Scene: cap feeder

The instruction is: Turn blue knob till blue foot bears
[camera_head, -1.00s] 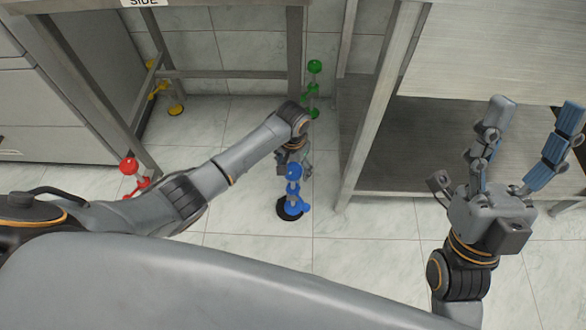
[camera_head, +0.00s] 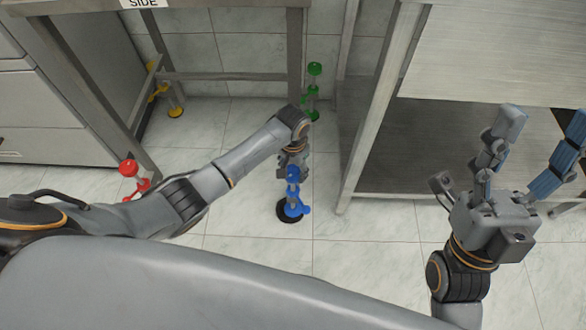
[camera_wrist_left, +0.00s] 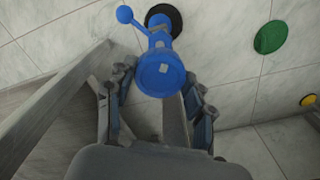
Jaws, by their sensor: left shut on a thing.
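The blue knob (camera_head: 293,173) tops a short upright post in the head view, and it shows as a round blue cap in the left wrist view (camera_wrist_left: 160,75). Below it is the blue foot (camera_head: 292,208) with a side lever and a round black pad (camera_head: 286,216) at the floor. I cannot tell whether the pad bears weight. My left gripper (camera_wrist_left: 155,98) is shut on the blue knob, with a finger on either side; in the head view my wrist partly hides it. My right gripper (camera_head: 542,125) is open and empty, fingers spread, at the right.
A red-knobbed foot (camera_head: 130,172) stands at the left table leg, a green one (camera_head: 314,85) at the back and a yellow one (camera_head: 168,100) at the back left. A steel shelf unit (camera_head: 400,150) stands to the right. The tiled floor in front is open.

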